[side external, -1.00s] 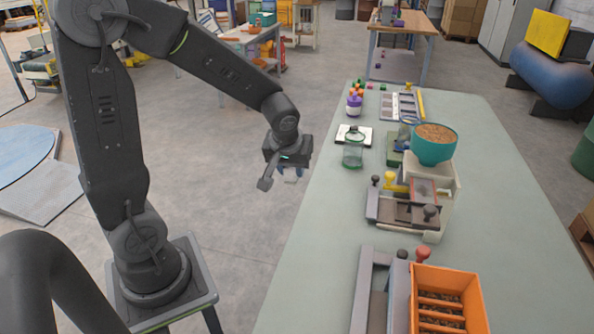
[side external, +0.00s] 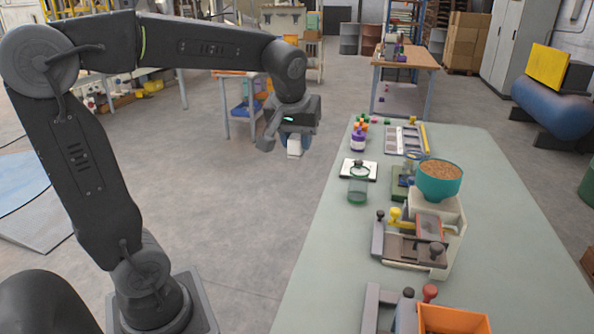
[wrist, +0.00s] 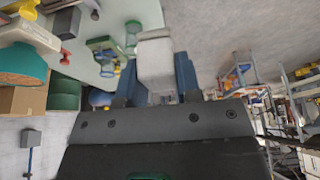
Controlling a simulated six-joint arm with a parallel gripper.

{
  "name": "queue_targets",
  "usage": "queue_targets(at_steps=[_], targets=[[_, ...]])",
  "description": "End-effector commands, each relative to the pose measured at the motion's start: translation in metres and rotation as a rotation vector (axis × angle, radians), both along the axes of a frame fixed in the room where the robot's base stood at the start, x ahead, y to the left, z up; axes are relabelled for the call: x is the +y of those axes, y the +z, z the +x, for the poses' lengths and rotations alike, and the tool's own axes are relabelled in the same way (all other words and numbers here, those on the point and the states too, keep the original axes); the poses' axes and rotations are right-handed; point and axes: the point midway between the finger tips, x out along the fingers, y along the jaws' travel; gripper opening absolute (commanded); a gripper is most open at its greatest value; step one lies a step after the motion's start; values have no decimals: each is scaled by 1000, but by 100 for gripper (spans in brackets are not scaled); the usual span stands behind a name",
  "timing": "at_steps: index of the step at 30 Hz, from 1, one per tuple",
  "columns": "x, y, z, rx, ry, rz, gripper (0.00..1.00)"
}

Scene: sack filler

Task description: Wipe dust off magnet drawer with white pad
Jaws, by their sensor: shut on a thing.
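My gripper (side external: 294,143) is shut on the white pad (side external: 294,147), in the air left of the bench and above the floor. In the wrist view the pad (wrist: 156,62) sits between the blue fingers of my gripper (wrist: 157,80). A brown plate with a dark knob, which looks like the magnet drawer (side external: 408,248), lies at the front of the cream machine (side external: 453,225) on the bench. It is well apart from the pad, to its right. Dust on it is too small to make out.
The pale green bench (side external: 335,235) has free room along its left side. A teal bowl of grain (side external: 440,182) tops the machine. A green glass jar (side external: 358,188) and a purple-capped bottle (side external: 358,140) stand farther back. An orange bin (side external: 455,319) is in front.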

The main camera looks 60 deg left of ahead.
Motion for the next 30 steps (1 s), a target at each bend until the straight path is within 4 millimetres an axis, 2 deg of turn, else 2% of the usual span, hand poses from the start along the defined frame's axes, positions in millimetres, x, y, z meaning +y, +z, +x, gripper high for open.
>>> queue_targets(at_steps=[4,11,14,17,21,24,30], targets=[[0,30,1,-5,1,0,13],[-26,36,43,4,-129,-2,13],[-44,39,66,4,-202,-2,13],[-69,42,94,4,-293,-3,13],[-117,41,134,7,-445,-3,13],[-154,39,157,5,-548,-2,13],[-208,32,182,3,-690,-1,13]])
